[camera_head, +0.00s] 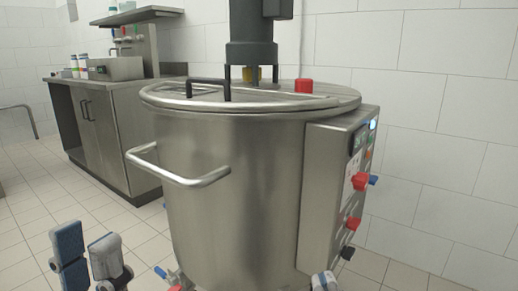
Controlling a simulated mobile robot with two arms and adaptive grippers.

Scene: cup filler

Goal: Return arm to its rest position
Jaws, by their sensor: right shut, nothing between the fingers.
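My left gripper (88,256) is at the lower left corner, over the tiled floor. Its two blue-grey fingers stand apart with nothing seen between them. My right gripper (323,282) shows only as a small grey-white part at the bottom edge, in front of the steel vat (235,190). It is shut and empty; most of it and its arm are out of the picture. Both grippers appear apart from the vat's handle (180,178).
The large vat fills the middle, with a control box (328,195) and red knobs on its right side. A red and blue fitting (172,277) shows low at its left. A steel cabinet (110,135) stands behind left. The floor (35,215) at left is clear.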

